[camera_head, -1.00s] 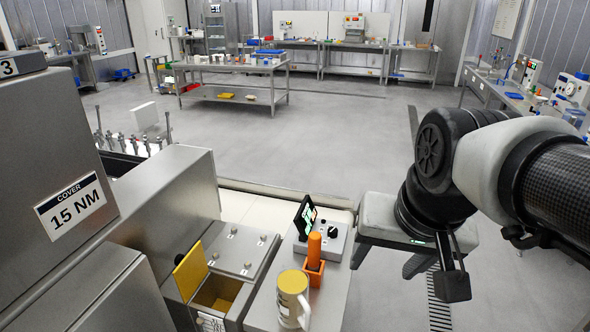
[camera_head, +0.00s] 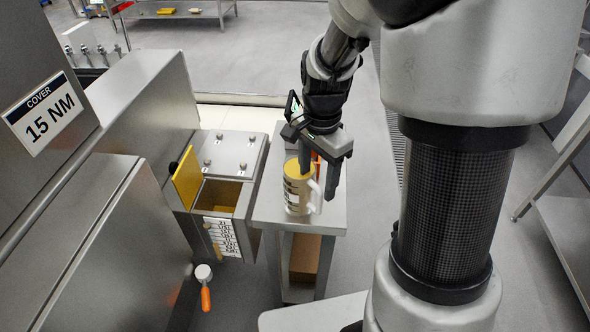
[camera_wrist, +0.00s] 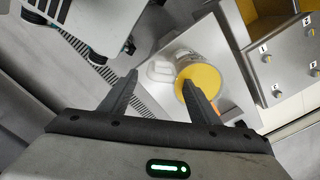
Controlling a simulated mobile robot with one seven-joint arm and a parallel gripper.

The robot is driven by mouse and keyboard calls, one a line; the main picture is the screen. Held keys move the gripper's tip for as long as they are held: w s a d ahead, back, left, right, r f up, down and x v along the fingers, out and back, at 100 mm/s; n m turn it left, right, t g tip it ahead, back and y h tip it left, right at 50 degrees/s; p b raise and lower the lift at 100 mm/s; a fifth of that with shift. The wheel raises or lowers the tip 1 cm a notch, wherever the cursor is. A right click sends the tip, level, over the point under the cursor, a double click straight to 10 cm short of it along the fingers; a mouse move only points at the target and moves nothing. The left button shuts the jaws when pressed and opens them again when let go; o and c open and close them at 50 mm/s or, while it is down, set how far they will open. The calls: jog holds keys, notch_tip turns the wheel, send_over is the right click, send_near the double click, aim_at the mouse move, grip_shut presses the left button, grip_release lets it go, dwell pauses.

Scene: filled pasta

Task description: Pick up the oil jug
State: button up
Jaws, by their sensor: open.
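The oil jug (camera_head: 297,190) is a white mug-like vessel with dark markings, a yellow top and a white handle. It stands upright on a small steel side table (camera_head: 268,207). My gripper (camera_head: 318,180) is open, pointing down at the jug. In the wrist view, the jug (camera_wrist: 200,72) shows between and beyond the fingertips of my gripper (camera_wrist: 163,82), nearer the right finger, which overlaps its yellow top. Its handle lies toward the left finger. I cannot tell whether a finger touches the jug. My gripper hides part of the table behind it.
An orange object (camera_wrist: 222,104) stands close to the jug, mostly hidden. Left of the table is a steel machine with an open yellow flap (camera_head: 187,180) and a bin. Open floor (camera_head: 250,60) lies behind.

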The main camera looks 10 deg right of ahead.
aim_at(315, 208)
notch_tip(315, 208, down, 9)
jog(key=shift+s+f+b, duration=0.1)
jog(key=shift+s+b, duration=0.05)
jog(key=shift+b, duration=0.35)
grip_shut()
